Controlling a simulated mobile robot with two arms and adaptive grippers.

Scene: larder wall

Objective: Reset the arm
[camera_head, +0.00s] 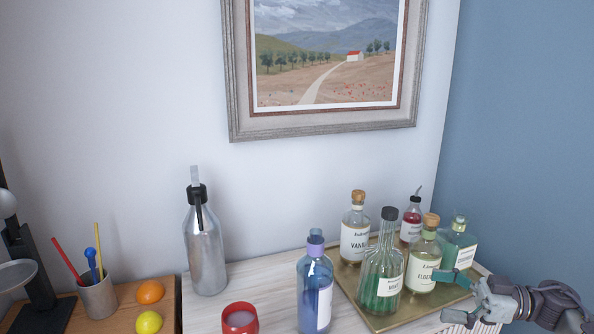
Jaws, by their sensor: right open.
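My right gripper (464,296) comes in at the lower right with its arm behind it. It is open, and I see nothing between its fingers. It is in front of the right part of a gold tray (372,322) that bears several bottles. A green-tinted bottle (460,242) stands close behind the gripper, and I cannot tell whether they touch. My left gripper is not in view.
On the pale table stand a blue bottle (315,290), a red jar (240,320) and a silver siphon (205,250). At left, a pen cup (98,298), an orange (150,292) and a lemon (148,322) stand on a wooden surface. A framed painting (325,125) hangs behind.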

